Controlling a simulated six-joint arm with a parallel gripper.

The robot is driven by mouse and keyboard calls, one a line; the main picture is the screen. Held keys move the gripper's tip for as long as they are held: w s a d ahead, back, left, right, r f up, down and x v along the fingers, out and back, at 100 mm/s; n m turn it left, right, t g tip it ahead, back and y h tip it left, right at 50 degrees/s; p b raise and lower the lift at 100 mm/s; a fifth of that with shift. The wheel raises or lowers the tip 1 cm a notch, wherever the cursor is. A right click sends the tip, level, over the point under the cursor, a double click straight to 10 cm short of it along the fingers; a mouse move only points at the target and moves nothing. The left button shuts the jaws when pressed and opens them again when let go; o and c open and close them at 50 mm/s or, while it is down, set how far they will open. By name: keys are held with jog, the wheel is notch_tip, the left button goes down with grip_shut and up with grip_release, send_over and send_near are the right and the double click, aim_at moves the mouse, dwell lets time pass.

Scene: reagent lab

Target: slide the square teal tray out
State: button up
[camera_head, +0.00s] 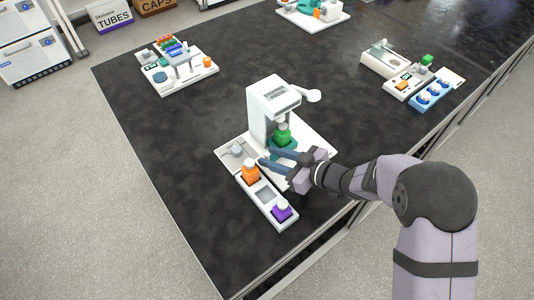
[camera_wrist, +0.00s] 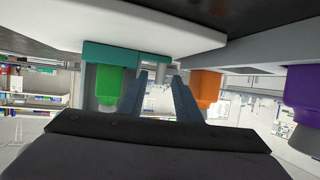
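The square teal tray (camera_head: 291,143) sits at the foot of the white dispenser-like device, with a green bottle (camera_head: 282,133) standing on it. In the wrist view, which looks upside down, the teal tray (camera_wrist: 125,56) and green bottle (camera_wrist: 108,84) show left of my fingers. My gripper (camera_head: 265,156) is open, its two blue-grey fingers in front of the tray side of the device. In the wrist view, a grey post (camera_wrist: 156,70) by the tray's edge appears between my open fingertips (camera_wrist: 159,77). I cannot tell whether they touch it.
The white device (camera_head: 273,98) stands on a pale base. A white rack (camera_head: 264,193) close to my gripper holds an orange bottle (camera_head: 250,172) and a purple bottle (camera_head: 282,210). Other equipment stands farther back. The black bench top is clear at left.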

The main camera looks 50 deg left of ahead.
jog(key=shift+x, duration=1.2)
jog(key=shift+c, duration=0.4)
grip_shut()
jog(key=d+p, duration=0.1)
jog(key=d, duration=0.7)
jog(key=shift+d+p, duration=0.2)
jog(key=shift+p, duration=0.2)
jog(key=shift+d+f, duration=0.15)
jog(key=shift+o, duration=0.4)
grip_release()
jog(key=shift+d, duration=0.25)
